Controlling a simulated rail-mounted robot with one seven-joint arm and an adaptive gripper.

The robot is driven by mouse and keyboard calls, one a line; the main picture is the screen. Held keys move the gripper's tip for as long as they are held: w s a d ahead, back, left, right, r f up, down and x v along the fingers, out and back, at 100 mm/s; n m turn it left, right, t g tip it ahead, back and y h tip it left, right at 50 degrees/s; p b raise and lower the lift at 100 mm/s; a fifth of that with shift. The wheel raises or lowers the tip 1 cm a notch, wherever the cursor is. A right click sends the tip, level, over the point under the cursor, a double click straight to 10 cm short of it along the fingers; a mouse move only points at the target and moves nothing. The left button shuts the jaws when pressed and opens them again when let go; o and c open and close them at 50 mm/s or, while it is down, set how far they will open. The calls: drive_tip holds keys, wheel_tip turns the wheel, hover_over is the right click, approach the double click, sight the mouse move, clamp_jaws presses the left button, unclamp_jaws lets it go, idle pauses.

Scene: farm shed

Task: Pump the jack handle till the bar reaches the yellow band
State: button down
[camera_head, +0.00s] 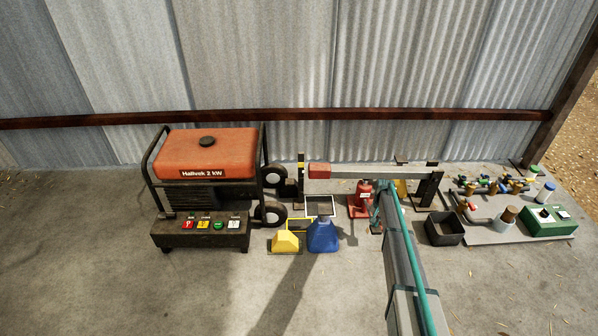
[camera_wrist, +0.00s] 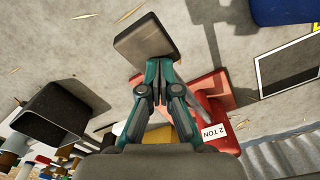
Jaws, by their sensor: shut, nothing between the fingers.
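The red jack (camera_head: 362,198) stands under the long grey bar (camera_head: 385,171). The bar's red end (camera_head: 319,171) is at the left, beside a dark post with a yellow band (camera_head: 301,158); in this view the red end sits slightly below the band. My gripper (camera_head: 380,190) is at the jack's right side, mostly hidden by my arm. In the wrist view my gripper (camera_wrist: 158,62) is shut and empty, its tips at the lower edge of a flat brown-grey plate (camera_wrist: 146,42), perhaps the jack handle's end; contact is unclear. The red jack with its "2 TON" label (camera_wrist: 213,131) is just right.
An orange generator (camera_head: 208,155) stands left. A black bin (camera_head: 444,228) and a board with valves (camera_head: 487,236) are right. Front floor is mostly clear.

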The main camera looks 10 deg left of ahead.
drive_tip(key=shift+w+f, duration=0.2)
drive_tip(key=shift+f, duration=1.65)
drive_tip(key=shift+r, duration=0.15)
drive_tip(key=shift+s+d+r+p, duration=0.15)
drive_tip(key=shift+r+p, duration=0.65)
drive_tip(key=shift+r, duration=0.95)
drive_tip(key=shift+s+a+r+p, duration=0.15)
drive_tip(key=shift+r+p, duration=0.7)
drive_tip(key=shift+r, duration=0.9)
drive_tip(key=shift+s+d+r+p, duration=0.15)
drive_tip(key=shift+r+p, duration=0.65)
drive_tip(key=shift+r, duration=0.95)
drive_tip(key=shift+f, duration=0.1)
